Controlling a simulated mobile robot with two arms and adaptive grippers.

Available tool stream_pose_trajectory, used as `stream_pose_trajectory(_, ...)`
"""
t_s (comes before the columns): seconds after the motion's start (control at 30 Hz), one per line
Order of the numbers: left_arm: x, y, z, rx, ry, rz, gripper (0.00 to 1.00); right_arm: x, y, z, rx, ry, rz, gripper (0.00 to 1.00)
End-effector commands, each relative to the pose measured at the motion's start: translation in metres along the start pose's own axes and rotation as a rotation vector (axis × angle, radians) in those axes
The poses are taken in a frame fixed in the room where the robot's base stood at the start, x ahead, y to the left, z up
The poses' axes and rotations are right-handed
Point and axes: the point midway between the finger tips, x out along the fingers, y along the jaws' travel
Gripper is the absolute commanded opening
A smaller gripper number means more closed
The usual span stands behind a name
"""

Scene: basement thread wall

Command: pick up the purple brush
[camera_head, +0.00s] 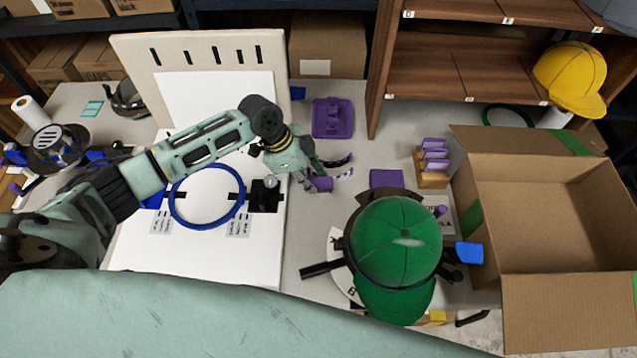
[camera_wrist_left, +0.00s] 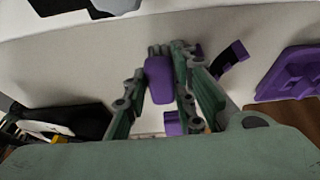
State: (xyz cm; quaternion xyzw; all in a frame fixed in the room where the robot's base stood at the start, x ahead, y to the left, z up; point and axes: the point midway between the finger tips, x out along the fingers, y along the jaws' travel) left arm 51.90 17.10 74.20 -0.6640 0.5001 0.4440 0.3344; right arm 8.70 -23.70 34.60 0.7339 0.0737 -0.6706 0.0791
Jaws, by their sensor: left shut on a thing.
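My left gripper (camera_head: 312,176) reaches in from the left over the middle of the table. It is shut on a small purple block-shaped thing, which I take to be the purple brush (camera_head: 320,184). In the left wrist view the brush (camera_wrist_left: 158,80) sits between the two green fingers (camera_wrist_left: 160,88) as a rounded purple block. Bristles cannot be made out, and the fingers hide part of it. I cannot tell whether it is clear of the table. My right gripper is not in view.
A purple fixture (camera_head: 332,118) stands behind the gripper, and a purple block (camera_head: 386,179) lies to its right. A green cap (camera_head: 396,245) is at the front. An open cardboard box (camera_head: 535,218) stands at the right. A blue ring (camera_head: 172,207) lies on the white board.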

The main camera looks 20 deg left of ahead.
Motion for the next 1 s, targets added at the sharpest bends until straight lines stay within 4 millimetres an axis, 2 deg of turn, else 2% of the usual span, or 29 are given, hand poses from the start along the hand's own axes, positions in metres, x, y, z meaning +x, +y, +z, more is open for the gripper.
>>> stream_pose_trajectory(0.37,-0.005,-0.001,-0.002,0.001,0.001,-0.002,0.0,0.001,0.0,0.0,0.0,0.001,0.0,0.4)
stream_pose_trajectory(0.47,-0.014,-0.002,-0.006,0.002,0.002,-0.004,0.0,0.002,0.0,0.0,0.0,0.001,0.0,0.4)
stream_pose_trajectory(0.63,-0.039,-0.002,-0.017,0.003,0.003,-0.004,0.0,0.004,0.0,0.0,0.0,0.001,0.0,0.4)
stream_pose_trajectory(1.0,-0.052,0.02,-0.107,0.005,0.005,-0.001,0.0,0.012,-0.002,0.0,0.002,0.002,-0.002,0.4)
